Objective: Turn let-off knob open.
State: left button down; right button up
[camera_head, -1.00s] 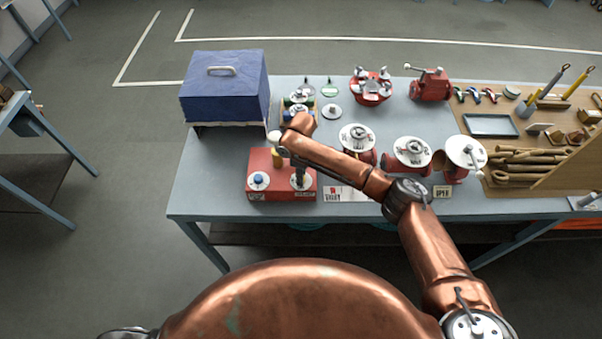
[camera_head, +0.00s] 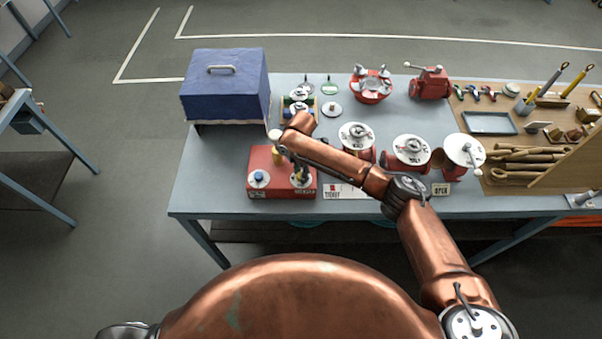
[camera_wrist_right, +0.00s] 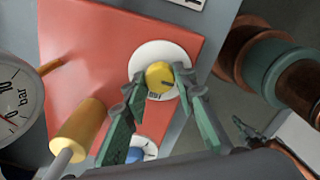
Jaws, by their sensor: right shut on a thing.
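The red box (camera_head: 265,160) stands on the bench in the head view, with two round white dials on it. The yellow knob (camera_wrist_right: 159,75) sits on one white dial (camera_wrist_right: 180,54) in the wrist view. A dark pointer line shows on the knob; the dial's lettering is partly covered. My right gripper (camera_head: 300,177) is over the box's right dial. In the wrist view its green fingers (camera_wrist_right: 161,80) are closed on either side of the yellow knob. The blue knob (camera_head: 258,177) is on the left dial, apart from the gripper. My left gripper is out of view.
A brass-coloured post (camera_wrist_right: 78,130) and a pressure gauge (camera_wrist_right: 12,105) are close to the fingers. Red valves with white discs (camera_head: 411,150) stand to the right. A blue case (camera_head: 225,85) is behind left. Small cards (camera_head: 441,189) lie along the front edge.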

jog(key=shift+a, duration=0.1)
dwell(0.4)
jog(key=o, duration=1.2)
jog(key=shift+c, duration=0.2)
jog(key=shift+r, duration=0.1)
notch_tip(320, 180, up, 12)
